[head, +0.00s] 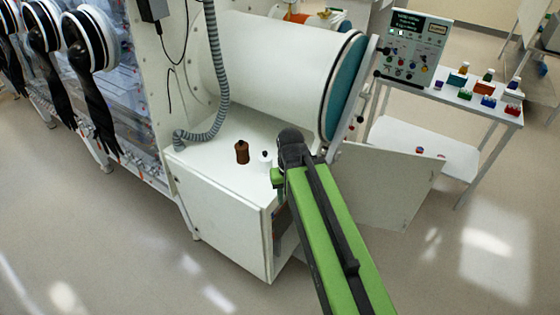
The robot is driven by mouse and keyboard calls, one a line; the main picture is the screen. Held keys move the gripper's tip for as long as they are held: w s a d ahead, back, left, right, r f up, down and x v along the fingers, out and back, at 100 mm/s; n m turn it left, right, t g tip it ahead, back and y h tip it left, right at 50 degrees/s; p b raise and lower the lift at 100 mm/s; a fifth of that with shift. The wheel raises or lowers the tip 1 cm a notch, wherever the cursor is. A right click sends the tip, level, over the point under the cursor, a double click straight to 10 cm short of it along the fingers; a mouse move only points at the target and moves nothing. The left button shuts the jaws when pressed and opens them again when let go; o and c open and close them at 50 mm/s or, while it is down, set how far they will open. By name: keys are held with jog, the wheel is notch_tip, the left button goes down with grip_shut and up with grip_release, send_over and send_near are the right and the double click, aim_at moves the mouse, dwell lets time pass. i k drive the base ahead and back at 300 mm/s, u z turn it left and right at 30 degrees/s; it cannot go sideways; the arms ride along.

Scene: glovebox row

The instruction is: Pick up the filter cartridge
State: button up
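I cannot make out for certain which thing is the filter cartridge. A small white item (265,160) with a dark top stands upright on the white cabinet top (215,180). A brown bottle-like item (242,152) stands just left of it. My gripper (277,180) is at the end of my green and black arm, right of the white item and near the cabinet's right edge. The arm's dark end link hides most of the fingers and the surface behind them. I cannot see whether the gripper holds anything.
A large white cylindrical chamber (265,60) with a teal end lies behind the cabinet top. A grey ribbed hose (215,70) hangs at its left. An open white cabinet door (390,190) juts out at the right. A white cart (490,105) bears several small coloured items.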

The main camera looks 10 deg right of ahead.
aim_at(265, 159)
jog(key=u, duration=0.1)
jog(key=i, duration=1)
jog(key=z, duration=0.15)
jog(key=k, duration=0.6)
jog(key=u, duration=2.8)
jog(key=k, duration=1.1)
jog(key=z, duration=0.9)
jog(key=i, duration=0.4)
jog(key=u, duration=0.15)
